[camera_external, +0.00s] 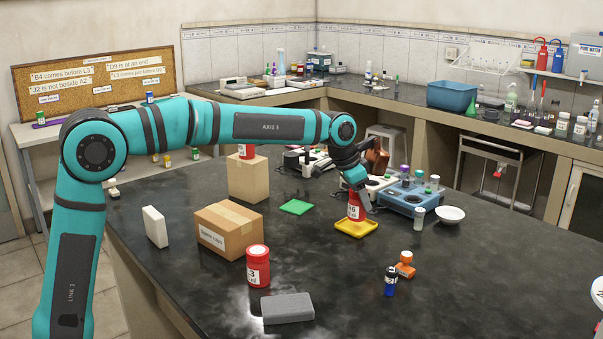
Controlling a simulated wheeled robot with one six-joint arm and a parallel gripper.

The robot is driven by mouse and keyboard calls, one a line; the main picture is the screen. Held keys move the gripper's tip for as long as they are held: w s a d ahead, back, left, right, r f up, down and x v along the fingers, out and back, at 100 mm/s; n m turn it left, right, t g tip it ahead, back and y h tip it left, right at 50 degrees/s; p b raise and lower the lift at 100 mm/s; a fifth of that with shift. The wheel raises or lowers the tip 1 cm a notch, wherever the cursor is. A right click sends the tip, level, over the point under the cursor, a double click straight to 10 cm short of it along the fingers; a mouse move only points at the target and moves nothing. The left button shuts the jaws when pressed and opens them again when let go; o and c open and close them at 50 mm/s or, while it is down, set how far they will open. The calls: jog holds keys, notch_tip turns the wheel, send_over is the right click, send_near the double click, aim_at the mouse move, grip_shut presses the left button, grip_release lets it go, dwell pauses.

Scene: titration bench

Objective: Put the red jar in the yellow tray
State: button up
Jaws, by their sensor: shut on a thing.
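A red jar (355,212) with a white label is in my gripper (357,187), upright at the yellow tray (343,229). The jar's lower end overlaps the tray in the picture; I cannot tell whether it touches the tray floor. My gripper is shut on the jar from above, and its fingers hide part of the jar's top. A second red jar (258,272) with a white label stands at the front of the bench. A third red jar (246,153) sits on top of a tall cardboard box (247,180), partly behind my arm.
A cardboard box (221,237), a white block (155,227) and a grey block (287,308) stand left and front. A green pad (297,207) lies left of the tray. A blue rack (408,199), a white bowl (450,214), an orange bottle (405,266) and a dark bottle (390,283) are right.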

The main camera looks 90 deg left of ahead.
jog(key=shift+f, duration=1.15)
jog(key=shift+f, duration=0.1)
jog(key=o, duration=1)
jog(key=shift+o, duration=0.2)
jog(key=v, duration=1.2)
jog(key=shift+d, duration=0.1)
